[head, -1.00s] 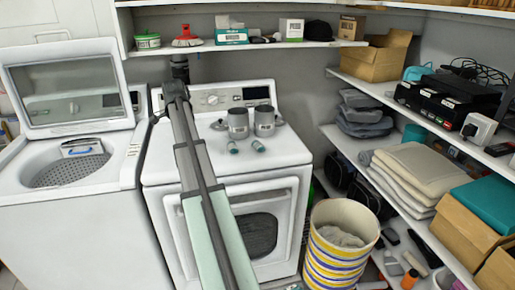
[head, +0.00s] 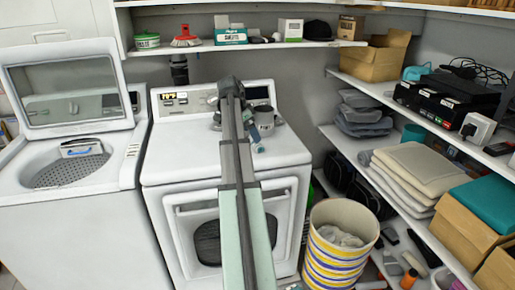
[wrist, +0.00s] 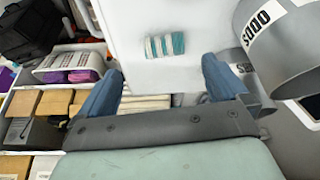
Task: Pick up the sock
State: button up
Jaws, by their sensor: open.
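A small rolled bundle with teal and white stripes, apparently the sock, lies on the white dryer top in the wrist view (wrist: 165,46). My gripper (wrist: 161,84) is open and empty, its two blue fingers wide apart. The bundle appears beyond the fingertips, between their lines and slightly nearer the right one. In the head view my arm crosses the dryer (head: 165,150) and hides part of its top. A small bluish piece shows just right of the arm there; I cannot tell whether it is a sock or a finger.
Grey lettered canisters stand close by on the dryer; one (wrist: 290,45) is large at the wrist view's right, another (wrist: 246,70) sits behind the right finger. In the head view a canister (head: 264,120) shows beside my arm. A striped basket (head: 338,262) and loaded shelves are at right.

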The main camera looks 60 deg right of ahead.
aim_at(255, 145)
jog(key=shift+w+x, duration=0.15)
jog(key=shift+x, duration=1.7)
jog(key=shift+w+x, duration=0.15)
jog(key=shift+x, duration=1.7)
jog(key=shift+c, duration=0.2)
jog(key=shift+a, duration=0.1)
jog(key=c, duration=1)
